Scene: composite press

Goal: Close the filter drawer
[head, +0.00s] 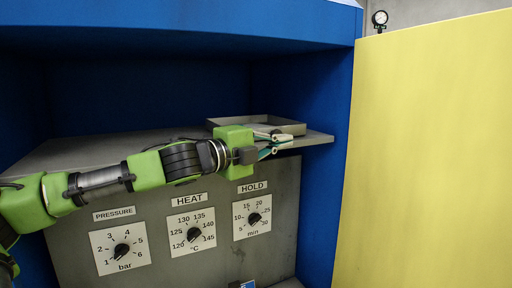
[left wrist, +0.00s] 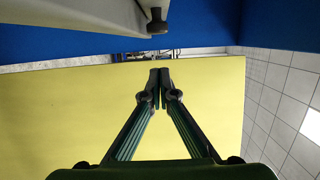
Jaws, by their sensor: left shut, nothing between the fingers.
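No part that I can surely call the filter drawer shows in either view. My left gripper (head: 277,143) reaches across the front of the blue press cabinet (head: 322,180), near the right end of its grey shelf. In the left wrist view its fingers (left wrist: 160,76) are together, with nothing between them, in front of a yellow panel (left wrist: 85,110). I cannot tell whether the fingertips touch anything. My right gripper is not in view.
A shallow grey metal tray (head: 292,127) sits on the shelf (head: 318,138) behind my left gripper. Pressure (head: 122,250), heat (head: 192,234) and hold (head: 254,217) dials are below. A large yellow panel (head: 430,160) stands at the right; a gauge (head: 379,19) shows above it.

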